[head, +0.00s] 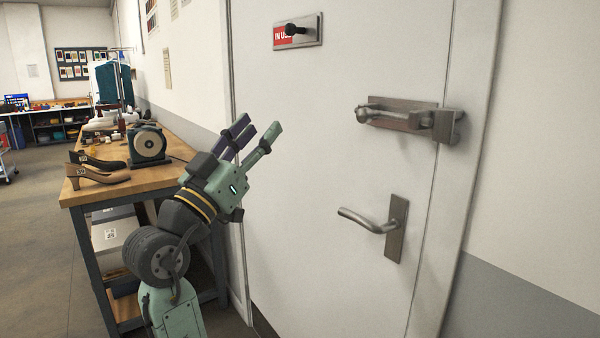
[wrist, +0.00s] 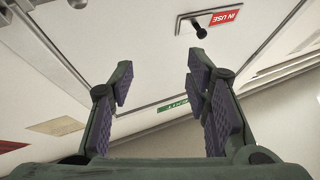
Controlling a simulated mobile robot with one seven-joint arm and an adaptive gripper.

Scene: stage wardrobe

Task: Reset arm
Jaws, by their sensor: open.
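My gripper (head: 254,137) is raised in front of the white door (head: 335,125) in the head view, left of the handles, with its fingers pointing up and to the right. In the wrist view its two fingers (wrist: 160,85) with purple pads stand wide apart and nothing is between them. The red "IN USE" sign plate (head: 298,33) with a black knob is on the upper door; it also shows in the wrist view (wrist: 208,18) beyond the fingertips. My arm rises from the bottom of the head view, bent at the wrist.
A lever handle (head: 378,222) and a metal latch (head: 400,115) stick out from the door at the right. Floor at far left is open.

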